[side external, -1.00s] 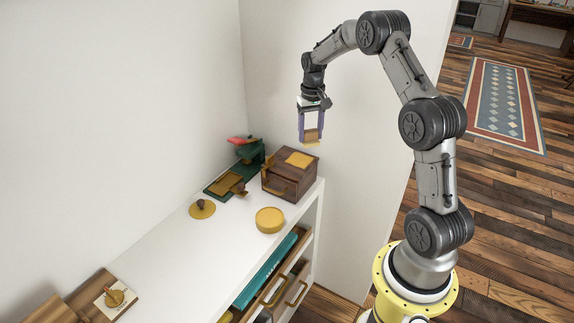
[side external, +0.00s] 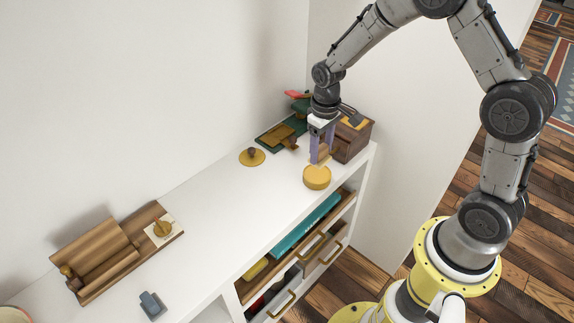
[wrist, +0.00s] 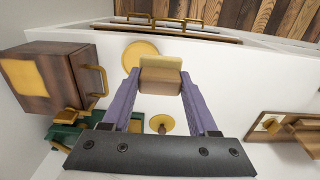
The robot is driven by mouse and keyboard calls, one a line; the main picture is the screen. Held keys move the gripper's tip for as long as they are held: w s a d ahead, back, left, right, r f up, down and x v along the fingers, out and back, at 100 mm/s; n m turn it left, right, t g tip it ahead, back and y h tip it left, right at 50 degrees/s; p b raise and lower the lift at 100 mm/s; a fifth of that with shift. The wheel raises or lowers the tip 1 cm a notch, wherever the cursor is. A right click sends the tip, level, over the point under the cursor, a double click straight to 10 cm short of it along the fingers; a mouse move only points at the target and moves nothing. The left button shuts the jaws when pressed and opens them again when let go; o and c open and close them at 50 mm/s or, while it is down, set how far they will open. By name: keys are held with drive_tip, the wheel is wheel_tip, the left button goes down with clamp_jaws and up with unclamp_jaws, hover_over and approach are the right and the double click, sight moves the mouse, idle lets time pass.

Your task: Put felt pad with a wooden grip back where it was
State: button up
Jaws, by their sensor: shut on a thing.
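My gripper (side external: 320,150) is shut on the felt pad with a wooden grip, a brown wooden block with a pale yellow pad at its end. In the wrist view the felt pad (wrist: 161,79) sits between the two purple fingers of my gripper (wrist: 160,92). It is held above the white shelf top (side external: 222,205), near a round yellow disc (side external: 317,178). In the wrist view the disc (wrist: 140,54) shows partly behind the pad. Whether the pad touches anything cannot be told.
A wooden box (side external: 357,141) with a yellow top patch and handle stands close behind my gripper. A green-based device (side external: 281,132) and a yellow disc with a brown knob (side external: 252,156) are to the left. A wooden stand (side external: 105,255) and small blue-grey object (side external: 152,306) lie further left.

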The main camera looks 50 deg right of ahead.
drive_tip(key=w+f, duration=0.3)
drive_tip(key=w, duration=0.1)
drive_tip(key=w+d+f, duration=0.1)
drive_tip(key=w+f, duration=0.2)
drive_tip(key=w, duration=0.2)
drive_tip(key=w+f, duration=0.3)
drive_tip(key=w, duration=0.1)
drive_tip(key=shift+w+d+f, duration=0.2)
drive_tip(key=shift+d+f, duration=0.05)
drive_tip(key=shift+f, duration=0.1)
drive_tip(key=shift+w+f, duration=0.1)
drive_tip(key=shift+f, duration=1.5)
drive_tip(key=shift+f, duration=0.2)
drive_tip(key=o, duration=1.2)
drive_tip(key=shift+r, duration=0.15)
wheel_tip(320, 180, up, 12)
drive_tip(key=shift+r, duration=0.2)
